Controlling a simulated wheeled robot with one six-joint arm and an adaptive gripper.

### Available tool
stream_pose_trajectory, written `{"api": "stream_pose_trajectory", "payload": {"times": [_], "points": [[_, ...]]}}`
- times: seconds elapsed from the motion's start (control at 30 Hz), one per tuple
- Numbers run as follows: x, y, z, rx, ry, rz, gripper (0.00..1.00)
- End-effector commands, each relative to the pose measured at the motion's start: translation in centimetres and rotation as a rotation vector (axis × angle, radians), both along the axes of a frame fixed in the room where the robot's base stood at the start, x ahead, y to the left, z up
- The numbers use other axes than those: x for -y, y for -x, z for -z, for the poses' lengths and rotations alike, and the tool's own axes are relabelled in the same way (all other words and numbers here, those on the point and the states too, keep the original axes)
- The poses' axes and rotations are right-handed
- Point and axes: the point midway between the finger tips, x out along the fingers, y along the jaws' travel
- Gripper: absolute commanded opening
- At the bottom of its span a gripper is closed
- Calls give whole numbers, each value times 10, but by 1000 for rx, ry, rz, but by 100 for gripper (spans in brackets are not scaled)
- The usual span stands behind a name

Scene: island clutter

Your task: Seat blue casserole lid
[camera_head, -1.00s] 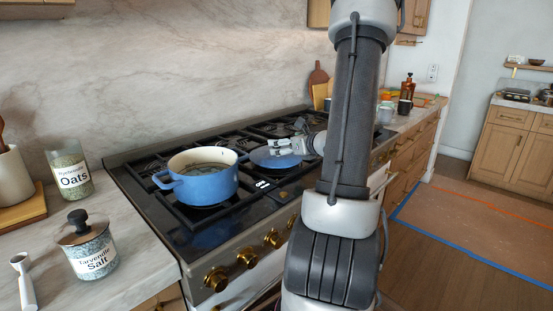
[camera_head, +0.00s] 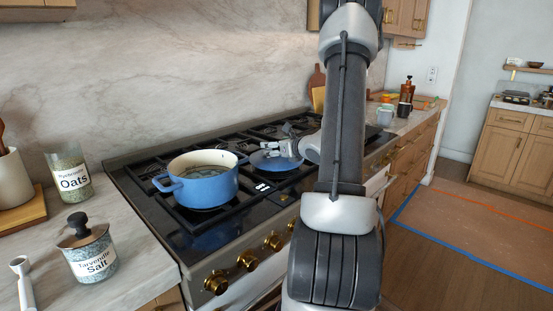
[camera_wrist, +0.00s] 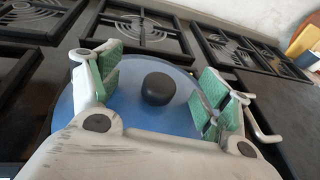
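The blue casserole (camera_head: 205,184) stands uncovered on the left part of the stove, its inside showing. Its blue lid (camera_head: 272,160) lies on the grates just right of the pot. In the wrist view the lid (camera_wrist: 130,108) shows as a blue disc with a dark round knob (camera_wrist: 158,89). My gripper (camera_head: 275,150) is over the lid in the head view. In the wrist view my gripper (camera_wrist: 160,92) is open, its green-padded fingers on either side of the knob with clear gaps. Whether the fingers touch the lid I cannot tell.
The black stove grates (camera_head: 262,133) surround the pot and lid. An oats jar (camera_head: 72,178) and a salt jar (camera_head: 88,248) stand on the left counter. Bottles and a mug (camera_head: 385,115) stand on the far right counter. Brass knobs (camera_head: 247,260) line the stove front.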

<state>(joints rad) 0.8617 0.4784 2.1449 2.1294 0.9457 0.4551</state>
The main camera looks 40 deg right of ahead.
Motion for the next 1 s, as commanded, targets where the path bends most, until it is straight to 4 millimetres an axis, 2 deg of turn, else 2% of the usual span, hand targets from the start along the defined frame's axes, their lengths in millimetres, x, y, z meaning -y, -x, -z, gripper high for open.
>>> {"api": "stream_pose_trajectory", "payload": {"times": [0.03, 0.37, 0.73, 0.87, 1.0], "points": [[0, 0, 0, 0, 0, 0, 59], [-1, 1, 2, -5, -2, -1, 0], [-2, 2, -1, -10, -3, -1, 0], [-1, 1, -23, -5, 1, -2, 0], [-1, 1, -56, 0, 5, -1, 0]]}}
